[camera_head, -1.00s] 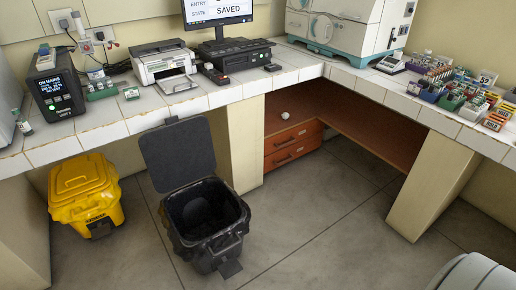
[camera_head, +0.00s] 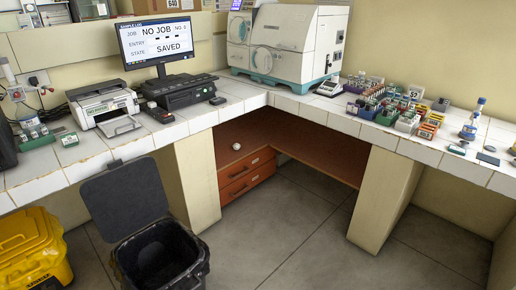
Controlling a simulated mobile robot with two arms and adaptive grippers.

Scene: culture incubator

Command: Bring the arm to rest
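Neither of my arms nor grippers shows in the head view, so I cannot see what they hold or how they are posed. The incubator-like white machine (camera_head: 290,42) with teal trim stands on the tiled bench at the back corner. A monitor (camera_head: 158,40) at the back left reads "NO JOB" and "SAVED".
The white tiled bench (camera_head: 228,104) runs along both walls. It carries a printer (camera_head: 104,104), a black device (camera_head: 178,90) and racks of coloured vials (camera_head: 388,105). Below are an open black bin (camera_head: 162,258), a yellow bin (camera_head: 32,250) and drawers (camera_head: 246,178). The floor (camera_head: 310,235) ahead is clear.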

